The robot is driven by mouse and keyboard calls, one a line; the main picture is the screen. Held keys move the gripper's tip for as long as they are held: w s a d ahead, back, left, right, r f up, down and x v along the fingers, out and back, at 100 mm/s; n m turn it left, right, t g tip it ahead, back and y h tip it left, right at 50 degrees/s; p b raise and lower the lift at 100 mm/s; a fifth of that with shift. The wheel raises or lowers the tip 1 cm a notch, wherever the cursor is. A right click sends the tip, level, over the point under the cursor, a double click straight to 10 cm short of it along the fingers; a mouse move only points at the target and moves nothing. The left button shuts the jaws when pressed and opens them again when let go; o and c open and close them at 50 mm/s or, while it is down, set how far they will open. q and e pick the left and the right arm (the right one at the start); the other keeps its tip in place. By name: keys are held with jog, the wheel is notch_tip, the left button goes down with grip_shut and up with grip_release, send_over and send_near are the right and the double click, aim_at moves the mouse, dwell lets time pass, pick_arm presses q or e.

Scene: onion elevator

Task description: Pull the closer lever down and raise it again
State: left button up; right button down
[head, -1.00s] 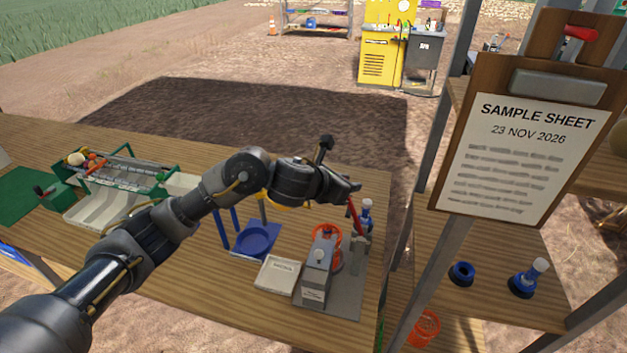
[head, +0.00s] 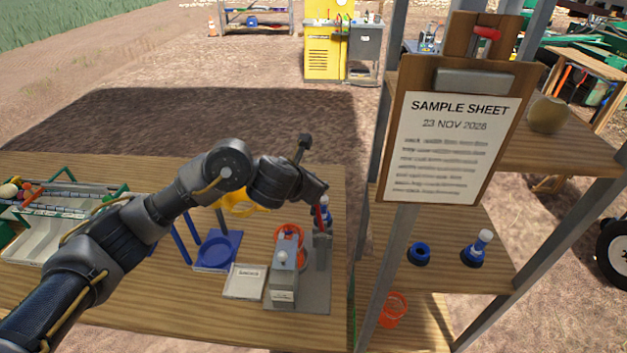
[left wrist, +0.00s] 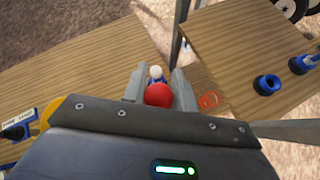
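The red lever (head: 318,217) slants up from a grey post on the grey base plate (head: 316,294) near the table's right end. Its round red knob (left wrist: 158,94) shows in the left wrist view between the two grey fingers. My left gripper (head: 323,194) reaches over the lever's top from the left. The gripper hides the knob in the head view. My right gripper is not in view.
A white tray (head: 243,283) and blue stand (head: 217,250) lie left. A shelf with a clipboard (head: 450,140) stands right.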

pick_arm(q)
jog(key=o, duration=0.4)
jog(key=shift+d, duration=0.25)
jog(key=shift+a, duration=0.15)
jog(key=shift+p+v, duration=0.9)
jog(key=shift+v, duration=4.45)
jog(key=shift+f, duration=0.1)
